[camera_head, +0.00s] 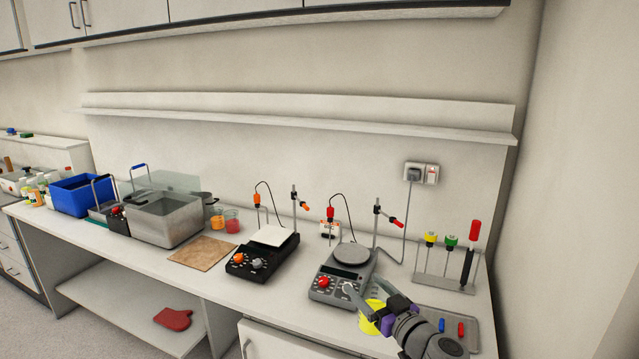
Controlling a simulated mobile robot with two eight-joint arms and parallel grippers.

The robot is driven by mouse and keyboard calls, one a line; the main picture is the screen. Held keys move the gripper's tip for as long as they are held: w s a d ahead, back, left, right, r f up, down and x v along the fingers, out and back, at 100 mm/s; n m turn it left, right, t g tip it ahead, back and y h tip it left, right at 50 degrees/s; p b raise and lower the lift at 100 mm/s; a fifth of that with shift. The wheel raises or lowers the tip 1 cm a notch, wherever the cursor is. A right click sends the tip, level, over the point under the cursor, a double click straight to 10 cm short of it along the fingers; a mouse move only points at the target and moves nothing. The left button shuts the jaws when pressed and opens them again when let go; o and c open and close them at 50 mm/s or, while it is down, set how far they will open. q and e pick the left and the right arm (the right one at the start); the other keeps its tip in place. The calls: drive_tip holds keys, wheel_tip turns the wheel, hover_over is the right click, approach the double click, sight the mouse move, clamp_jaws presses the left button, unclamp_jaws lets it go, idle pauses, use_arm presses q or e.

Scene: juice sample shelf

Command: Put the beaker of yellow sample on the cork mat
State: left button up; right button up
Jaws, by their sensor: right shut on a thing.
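The beaker of yellow sample (369,321) is at the lower right, in front of the right hotplate. My right gripper (368,299) is shut on it, and the fingers and wrist hide part of it. I cannot tell whether the beaker touches the bench. The cork mat (201,252) is a brown square lying flat on the bench, left of the black hotplate, and its visible surface is bare. My left gripper is not in view.
Two hotplate stirrers, a black one (262,259) and a grey one (339,281), stand between beaker and mat, with upright rods. Orange (217,222) and red (232,226) beakers stand behind the mat. A grey tray (466,315) lies at the right.

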drive_tip(key=shift+s+f, duration=0.25)
drive_tip(key=shift+m+t+h, duration=0.4)
drive_tip(key=shift+m+h, duration=0.1)
drive_tip(key=shift+h, duration=0.2)
drive_tip(key=d+f, duration=0.1)
drive_tip(key=f, duration=0.1)
drive_tip(key=d+f, duration=0.1)
drive_tip(key=f, duration=0.2)
drive_tip(key=d+f, duration=0.1)
drive_tip(key=f, duration=0.2)
drive_tip(key=shift+s+d, duration=0.1)
drive_tip(key=shift+s, duration=0.3)
drive_tip(key=s+d+f+m+h, duration=0.15)
drive_tip(key=s+d+f, duration=0.3)
drive_tip(key=f, duration=0.45)
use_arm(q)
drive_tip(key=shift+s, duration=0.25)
use_arm(e)
drive_tip(key=s+a, duration=0.1)
drive_tip(key=a, duration=1)
drive_tip(key=shift+a+t, duration=0.15)
drive_tip(key=shift+t, duration=0.15)
drive_tip(key=shift+n, duration=0.35)
